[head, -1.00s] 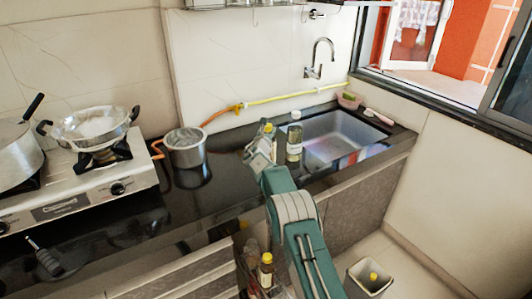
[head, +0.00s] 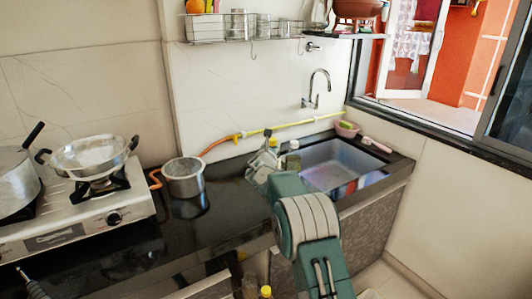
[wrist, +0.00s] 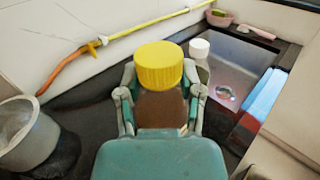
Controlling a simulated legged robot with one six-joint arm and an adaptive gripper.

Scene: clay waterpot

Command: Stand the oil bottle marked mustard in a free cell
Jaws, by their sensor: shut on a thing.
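My gripper (wrist: 160,100) is shut on a bottle with a ribbed yellow cap (wrist: 158,66) and a brown body, seen from above in the wrist view. In the head view, my gripper (head: 262,160) is over the black counter beside the sink, with the yellow cap (head: 272,142) showing at its tip. The bottle's label is hidden, so I cannot read mustard on it. Another yellow-capped bottle (head: 266,292) and a clear bottle (head: 249,286) stand low at the bottom edge of the head view. The cells are not clearly seen.
A white-capped bottle (head: 293,146) stands close to the right of the held bottle; its cap shows in the wrist view (wrist: 199,47). The sink (head: 345,165) lies right, a steel pot (head: 184,180) left. A wire shelf (head: 240,28) hangs above.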

